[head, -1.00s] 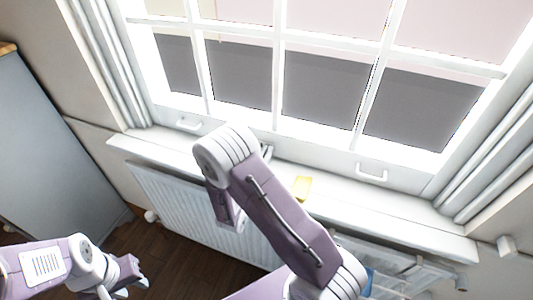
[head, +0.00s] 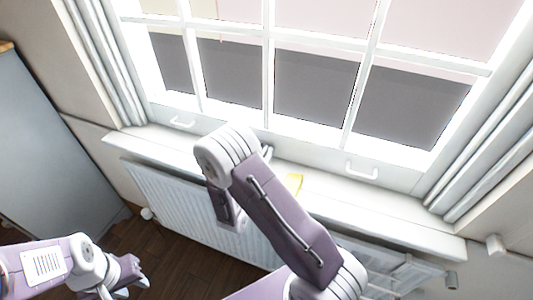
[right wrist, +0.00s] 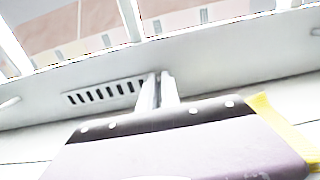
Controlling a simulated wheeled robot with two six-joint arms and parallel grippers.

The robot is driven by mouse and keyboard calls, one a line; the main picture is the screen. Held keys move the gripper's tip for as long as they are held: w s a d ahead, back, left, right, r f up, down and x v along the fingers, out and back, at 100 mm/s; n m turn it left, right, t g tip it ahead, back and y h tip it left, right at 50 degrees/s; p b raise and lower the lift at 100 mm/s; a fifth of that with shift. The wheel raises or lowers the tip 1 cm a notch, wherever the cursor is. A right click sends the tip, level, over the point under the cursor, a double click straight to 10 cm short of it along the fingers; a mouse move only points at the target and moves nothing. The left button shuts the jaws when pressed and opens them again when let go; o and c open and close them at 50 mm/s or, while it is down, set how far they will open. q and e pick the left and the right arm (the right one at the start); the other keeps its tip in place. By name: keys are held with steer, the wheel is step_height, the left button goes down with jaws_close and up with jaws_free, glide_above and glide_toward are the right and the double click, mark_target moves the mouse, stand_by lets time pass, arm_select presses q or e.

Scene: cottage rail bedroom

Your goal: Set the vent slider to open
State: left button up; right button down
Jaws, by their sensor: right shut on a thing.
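The vent (right wrist: 105,93), a pale strip with a row of dark slots, is set in the window's bottom frame in the right wrist view. My right gripper (right wrist: 160,78) is at the right end of the slots. Its fingers are shut close together on a small thing there, which appears to be the vent slider; the fingers hide it. In the head view my right arm covers the vent and most of that gripper. My left gripper (head: 134,284) is low at the left, open and empty, away from the window.
A radiator (head: 170,200) is below. White handles (head: 361,170) stick out from the window frame. Curtains hang at both sides.

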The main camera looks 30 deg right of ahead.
steer(key=c, duration=1.9)
jaws_free()
steer(key=shift+c, duration=0.2)
steer(key=o, duration=0.4)
steer(key=shift+s+d, duration=0.3)
steer(key=shift+w+a, duration=0.1)
steer(key=shift+a, duration=0.2)
steer(key=v, duration=0.8)
steer(key=shift+s+a+b, duration=0.2)
steer(key=shift+s+b, duration=0.1)
steer(key=shift+s, duration=0.15)
